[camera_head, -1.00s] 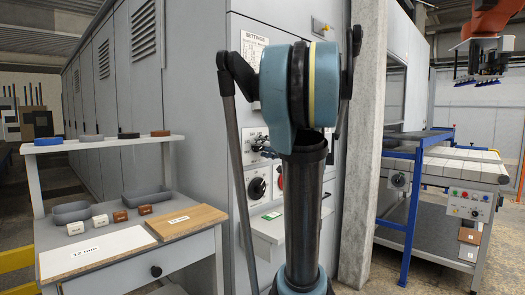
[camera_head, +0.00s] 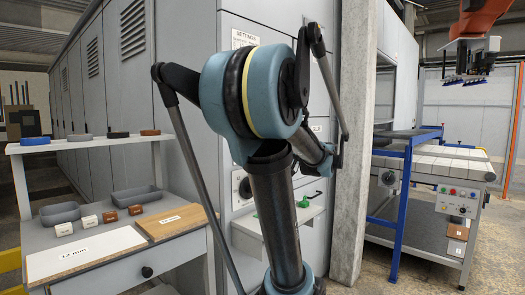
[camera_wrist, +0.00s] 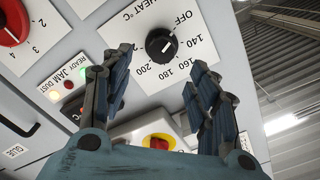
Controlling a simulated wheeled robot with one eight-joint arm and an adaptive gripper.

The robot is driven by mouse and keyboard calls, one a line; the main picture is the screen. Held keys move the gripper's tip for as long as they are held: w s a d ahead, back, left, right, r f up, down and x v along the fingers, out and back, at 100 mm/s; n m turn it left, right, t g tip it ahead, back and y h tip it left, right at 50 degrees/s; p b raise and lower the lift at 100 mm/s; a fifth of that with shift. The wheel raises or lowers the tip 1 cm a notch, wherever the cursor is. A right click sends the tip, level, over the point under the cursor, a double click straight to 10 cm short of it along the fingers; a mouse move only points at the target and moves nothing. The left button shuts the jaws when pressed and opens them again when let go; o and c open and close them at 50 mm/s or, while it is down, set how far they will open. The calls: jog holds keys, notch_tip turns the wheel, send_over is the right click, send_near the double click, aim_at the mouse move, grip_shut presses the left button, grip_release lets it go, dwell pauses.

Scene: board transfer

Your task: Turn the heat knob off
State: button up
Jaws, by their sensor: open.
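The heat knob (camera_wrist: 161,45) is round and black, on a white plate marked HEAT °C, with OFF, 140, 160, 180 and 200 around it. Its white pointer mark is on the right side in the wrist view, toward the OFF and 140 side; I cannot tell the exact setting. My gripper (camera_wrist: 157,72) is open, its two dark blue fingers reaching toward the panel. The knob lies beyond the gap between the fingertips, apart from them, and nothing is held. In the head view, my arm hides much of the panel, and I cannot make out the gripper clearly.
A red knob (camera_wrist: 12,20) is at the upper left of the wrist view. A red button on yellow (camera_wrist: 158,142) sits low between the fingers. Indicator lamps (camera_wrist: 57,96) are left of the gripper. A concrete pillar (camera_head: 354,150) stands right of my arm in the head view.

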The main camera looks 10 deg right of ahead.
jog(key=shift+v, duration=1.75)
jog(key=shift+a, duration=0.1)
jog(key=s+a+f+g+h, duration=0.1)
jog(key=s+a+f+g, duration=0.25)
jog(key=f, duration=0.25)
jog(key=s+a+f+n+g+h, duration=0.1)
jog(key=s+a+f+g, duration=0.1)
jog(key=s+a+f, duration=0.4)
jog(key=s+a+f+g+h, duration=0.1)
jog(key=s+a+f+g, duration=0.2)
jog(key=f, duration=0.4)
jog(key=s+d+f+g+h, duration=0.2)
jog(key=s+f+h, duration=0.1)
jog(key=s+f, duration=0.3)
jog(key=s+d+f+g+h, duration=0.2)
jog(key=s+f, duration=0.4)
jog(key=f, duration=0.4)
jog(key=d+h, duration=0.1)
jog(key=h, duration=0.1)
jog(key=shift+s+d+n+h, duration=0.25)
jog(key=shift+s+n+h, duration=0.05)
jog(key=shift+s+n, duration=0.1)
